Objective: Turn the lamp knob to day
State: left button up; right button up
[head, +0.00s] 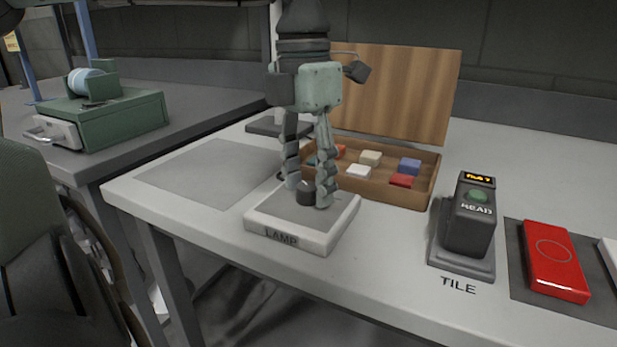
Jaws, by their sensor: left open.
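The lamp knob (306,192) is a small dark round knob on top of a white box marked LAMP (289,238), near the front of the white table. My left gripper (308,196) points straight down over it. Its two fingers are apart, one on each side of the knob, with the tips down close to the box top. I cannot tell whether they touch the knob. The fingers partly hide the knob, and no day mark or setting is readable. My right gripper is not in view.
A wooden box (389,192) with its lid up holds several coloured blocks just behind the gripper. A dark READ device (468,222) and a red tile (553,262) stand at the right. A grey mat (205,172) lies left; a green box (125,118) sits on the left bench.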

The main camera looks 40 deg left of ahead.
pick_arm(q)
grip_shut()
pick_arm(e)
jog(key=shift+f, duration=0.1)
